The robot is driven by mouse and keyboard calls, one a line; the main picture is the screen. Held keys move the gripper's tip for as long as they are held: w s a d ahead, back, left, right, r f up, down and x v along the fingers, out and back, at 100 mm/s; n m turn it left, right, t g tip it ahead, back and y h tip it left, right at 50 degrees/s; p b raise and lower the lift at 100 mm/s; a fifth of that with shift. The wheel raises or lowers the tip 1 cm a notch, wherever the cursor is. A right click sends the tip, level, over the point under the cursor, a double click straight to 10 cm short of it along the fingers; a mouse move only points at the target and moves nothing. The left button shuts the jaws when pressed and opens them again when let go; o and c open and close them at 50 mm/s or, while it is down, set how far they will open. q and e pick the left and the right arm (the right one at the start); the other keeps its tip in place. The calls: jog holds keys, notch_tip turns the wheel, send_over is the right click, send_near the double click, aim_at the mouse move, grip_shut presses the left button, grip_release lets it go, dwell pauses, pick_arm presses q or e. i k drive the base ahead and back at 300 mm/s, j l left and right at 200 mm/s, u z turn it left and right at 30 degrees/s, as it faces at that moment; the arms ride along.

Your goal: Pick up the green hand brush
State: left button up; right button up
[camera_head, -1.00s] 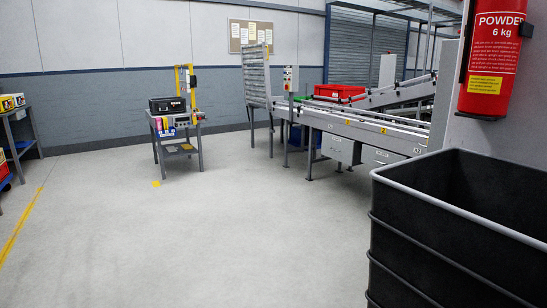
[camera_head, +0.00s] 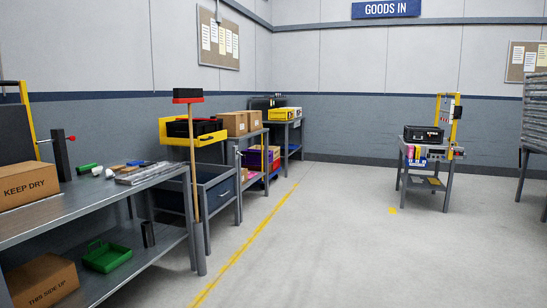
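No gripper of mine is in view. A small green object (camera_head: 87,168) lies on the top of the grey workbench (camera_head: 110,198) at the left; it is too small to tell whether it is the green hand brush. A larger green thing (camera_head: 107,258), like a dustpan or shallow tray with a raised handle, lies on the bench's lower shelf (camera_head: 150,270). No brush with bristles can be made out clearly.
A "KEEP DRY" carton (camera_head: 28,186) and small items stand on the bench. A broom (camera_head: 193,160) stands upright at its end. Other tables, with a yellow bin (camera_head: 180,138), line the wall. A trolley (camera_head: 425,170) stands right. Floor between is clear.

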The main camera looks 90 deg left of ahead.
aim_at(84, 169)
jog(key=u, duration=4)
jog(key=z, duration=3.35)
jog(key=j+z, duration=0.1)
jog(key=z, duration=0.3)
jog(key=k+j+z, duration=0.1)
jog(key=z, duration=0.7)
jog(key=k+j+z, duration=0.1)
jog(key=z, duration=0.25)
jog(key=u, duration=1.45)
jog(key=k+j, duration=0.05)
